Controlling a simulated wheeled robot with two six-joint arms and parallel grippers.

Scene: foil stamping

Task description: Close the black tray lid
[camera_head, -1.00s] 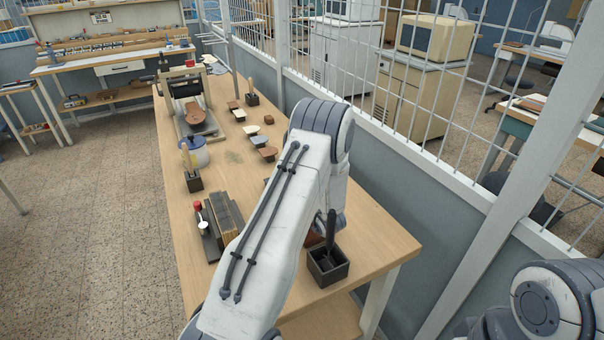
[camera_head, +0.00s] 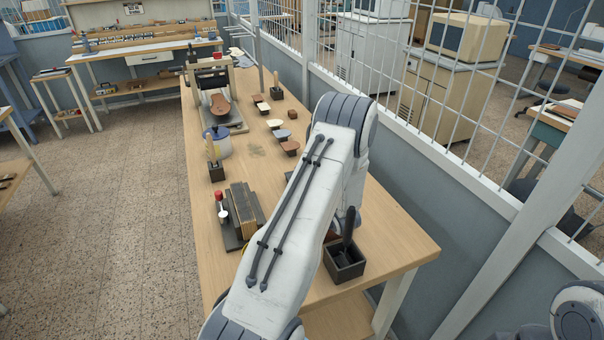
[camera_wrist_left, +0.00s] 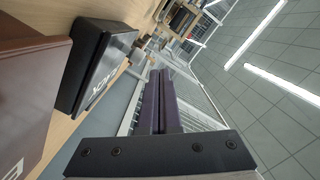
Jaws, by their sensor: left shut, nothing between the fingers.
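In the left wrist view, a black box (camera_wrist_left: 92,68) with white lettering on one face shows at the left; it may be the black tray, and I cannot tell how its lid stands. My left gripper (camera_wrist_left: 160,82) is shut and empty, with its two dark purple fingers together, to the right of the black box and apart from it in the picture. In the head view, my left arm covers the middle of the workbench and hides its gripper and what lies behind it. My right gripper is out of view.
A brown box (camera_wrist_left: 32,85) stands beside the black box. On the workbench (camera_head: 395,235) are a black holder (camera_head: 344,264) with a dark-handled tool, a white pot (camera_head: 217,146), brown blocks (camera_head: 245,206) and a press (camera_head: 213,80). A mesh fence (camera_head: 440,110) runs along the right.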

